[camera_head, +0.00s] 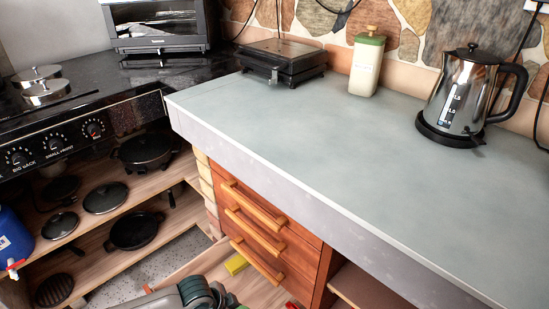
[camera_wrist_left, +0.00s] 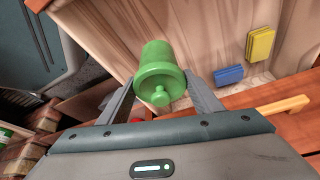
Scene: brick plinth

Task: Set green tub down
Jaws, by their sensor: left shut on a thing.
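The green tub (camera_wrist_left: 158,62) has a lid with a round knob and shows in the left wrist view. My left gripper (camera_wrist_left: 162,82) is shut on it, with one finger on each side. The knob end of the tub faces the wrist camera. The tub is held in front of a pale wooden surface; I cannot tell whether it touches anything. In the head view a part of my left arm shows at the bottom edge, and the tub is not visible there. My right gripper is in neither view.
A grey countertop (camera_head: 300,125) has wide clear room. A kettle (camera_head: 468,95), a cream canister with green lid (camera_head: 366,68) and a black grill (camera_head: 282,60) stand on it. Below are wooden drawers (camera_head: 262,225). A blue sponge (camera_wrist_left: 229,76) and a yellow one (camera_wrist_left: 260,43) lie near the tub.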

